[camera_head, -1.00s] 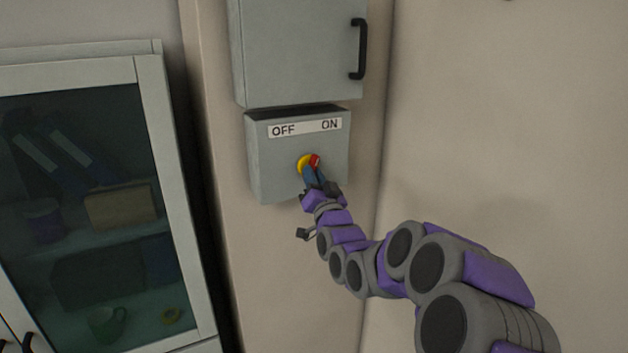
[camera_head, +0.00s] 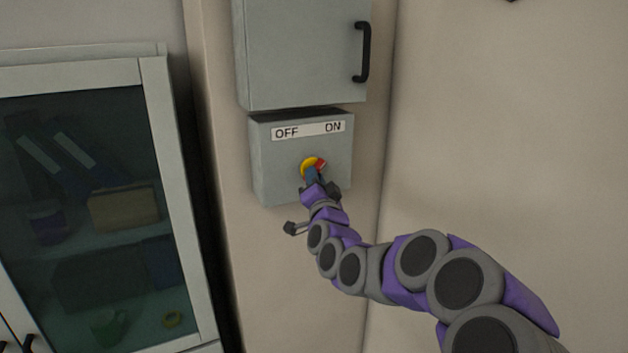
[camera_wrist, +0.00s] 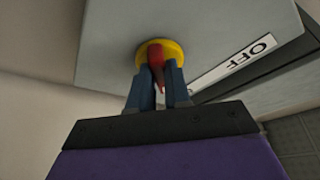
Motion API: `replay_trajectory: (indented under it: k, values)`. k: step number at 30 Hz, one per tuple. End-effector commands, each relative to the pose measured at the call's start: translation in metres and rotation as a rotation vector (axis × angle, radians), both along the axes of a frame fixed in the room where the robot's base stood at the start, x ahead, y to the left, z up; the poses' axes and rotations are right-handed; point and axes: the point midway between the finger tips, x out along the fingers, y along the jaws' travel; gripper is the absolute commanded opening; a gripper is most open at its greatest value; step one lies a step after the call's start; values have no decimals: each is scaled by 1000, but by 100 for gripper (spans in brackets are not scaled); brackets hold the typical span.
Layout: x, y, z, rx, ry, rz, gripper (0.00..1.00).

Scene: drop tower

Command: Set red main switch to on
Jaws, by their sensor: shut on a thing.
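The red main switch (camera_head: 321,164) sits on a round yellow base (camera_head: 308,164) on the front of a grey switch box (camera_head: 275,165). A white label (camera_head: 308,130) above it reads OFF at left and ON at right. In the head view the red handle's visible end points to the upper right, toward ON. My gripper (camera_head: 312,175) is at the switch and hides part of it. In the wrist view the blue fingers (camera_wrist: 157,85) are shut on the red handle (camera_wrist: 156,62), one on each side.
A larger grey cabinet (camera_head: 295,50) with a black handle (camera_head: 363,52) is directly above the switch box. A glass-door cabinet (camera_head: 160,160) with items inside stands at left. The wall (camera_head: 510,130) at right is bare.

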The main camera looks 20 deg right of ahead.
Motion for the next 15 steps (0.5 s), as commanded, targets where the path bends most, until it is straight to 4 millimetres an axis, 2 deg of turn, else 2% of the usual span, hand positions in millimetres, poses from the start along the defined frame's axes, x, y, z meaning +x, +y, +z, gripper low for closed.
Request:
replay_trajectory:
  k: [5, 6, 13, 15]
  values:
    - [-1, -2, 4, 0, -9, -4, 0]
    - [-1, -2, 4, 0, -9, -4, 21]
    - [0, -1, 2, -1, -5, -2, 43]
    - [0, -1, 1, 0, -3, -2, 43]
